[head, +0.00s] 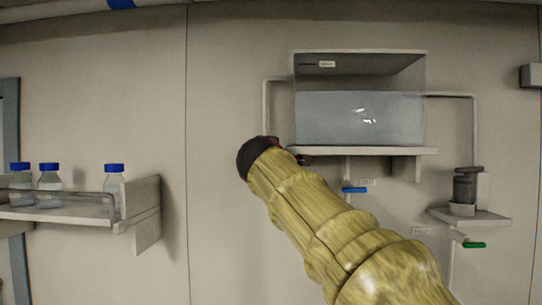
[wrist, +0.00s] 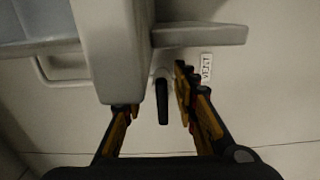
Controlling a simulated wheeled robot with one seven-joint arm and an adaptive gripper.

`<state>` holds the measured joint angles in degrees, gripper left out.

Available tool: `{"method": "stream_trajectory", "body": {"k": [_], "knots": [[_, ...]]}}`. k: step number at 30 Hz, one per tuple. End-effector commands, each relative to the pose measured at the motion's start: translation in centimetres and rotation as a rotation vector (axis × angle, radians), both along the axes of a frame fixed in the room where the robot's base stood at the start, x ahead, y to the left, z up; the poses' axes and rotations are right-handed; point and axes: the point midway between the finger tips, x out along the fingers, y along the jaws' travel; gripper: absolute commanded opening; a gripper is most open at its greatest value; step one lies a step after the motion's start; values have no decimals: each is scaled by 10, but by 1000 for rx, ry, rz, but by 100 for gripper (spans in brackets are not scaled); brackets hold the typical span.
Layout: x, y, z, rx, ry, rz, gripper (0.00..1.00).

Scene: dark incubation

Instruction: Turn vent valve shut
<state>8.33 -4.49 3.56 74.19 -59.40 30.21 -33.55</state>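The vent valve shows in the wrist view as a short black lever handle (wrist: 162,101) below a grey shelf bracket, beside a small VENT label (wrist: 207,68). My gripper (wrist: 156,98) is open, with one yellow-and-black finger on each side of the handle. The right finger is close to the handle and a gap still shows. The left finger's tip is partly hidden at the end of a grey shelf part (wrist: 110,60). In the head view my dark wrist end (head: 255,157) is left of the tank shelf; the fingers and the vent handle cannot be made out clearly there.
A clear water tank (head: 360,118) stands on a wall shelf (head: 405,151). A blue-handled valve (head: 354,190) is under it, and a green-handled one (head: 475,245) is lower right below a small shelf with a dark jar (head: 464,187). Blue-capped bottles (head: 49,178) stand on a left shelf.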

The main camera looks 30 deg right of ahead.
Motion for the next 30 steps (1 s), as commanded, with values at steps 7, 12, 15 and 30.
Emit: {"method": "stream_trajectory", "body": {"k": [7, 12, 15, 30], "knots": [[-6, 4, -1, 0, 2, 0, 29], [-27, 19, 0, 0, 0, 2, 29], [-44, 31, -1, 0, 1, 2, 29], [-98, 67, -1, 0, 1, 1, 29]]}}
